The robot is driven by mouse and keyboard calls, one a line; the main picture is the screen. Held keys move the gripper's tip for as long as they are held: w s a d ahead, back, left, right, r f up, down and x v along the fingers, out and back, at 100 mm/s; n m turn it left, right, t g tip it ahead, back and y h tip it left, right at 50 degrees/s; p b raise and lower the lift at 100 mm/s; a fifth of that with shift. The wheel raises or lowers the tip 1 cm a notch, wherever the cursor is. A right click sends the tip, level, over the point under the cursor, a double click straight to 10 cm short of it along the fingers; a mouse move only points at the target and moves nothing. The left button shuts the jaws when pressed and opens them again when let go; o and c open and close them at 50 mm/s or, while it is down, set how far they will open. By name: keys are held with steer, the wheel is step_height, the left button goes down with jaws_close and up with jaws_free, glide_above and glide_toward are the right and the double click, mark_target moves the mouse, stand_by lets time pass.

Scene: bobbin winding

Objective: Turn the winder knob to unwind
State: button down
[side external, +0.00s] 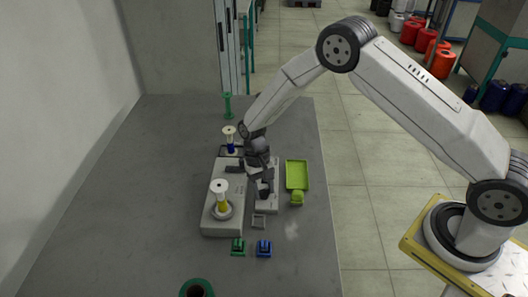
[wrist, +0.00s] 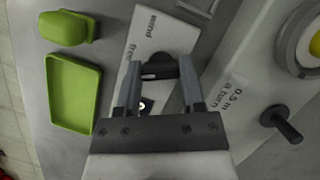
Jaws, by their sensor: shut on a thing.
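The winder (side external: 222,228) is a pale grey box on the table. A spool with yellow thread (side external: 222,201) stands upright on its near end, and part of it shows at the right of the wrist view (wrist: 314,45). My gripper (wrist: 158,72) points down over a white plate (wrist: 165,35) marked "wind" and "free", beside the winder. Its fingers are shut on a dark knob (wrist: 158,70) on that plate. In the side view my gripper (side external: 265,188) hides the knob. A dark handle (wrist: 287,128) sticks out from the winder near the label "0.5 m a turn".
A spool with blue thread (side external: 230,147) and a green spool (side external: 228,106) stand behind. A lime tray (side external: 297,175) and a lime lump (side external: 297,199) lie right. Green (side external: 238,246) and blue (side external: 264,248) small pieces lie in front. The left table is clear.

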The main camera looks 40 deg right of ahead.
steer(key=n+h, duration=0.1)
steer(key=n, duration=0.2)
steer(key=shift+n, duration=0.3)
stand_by(0.3)
steer(key=shift+c, duration=1)
jaws_free()
steer(key=shift+r, duration=0.1)
steer(key=v, duration=0.7)
steer(key=shift+w+a+r, duration=0.15)
steer(key=shift+w+r, duration=0.1)
steer(key=shift+r, duration=0.05)
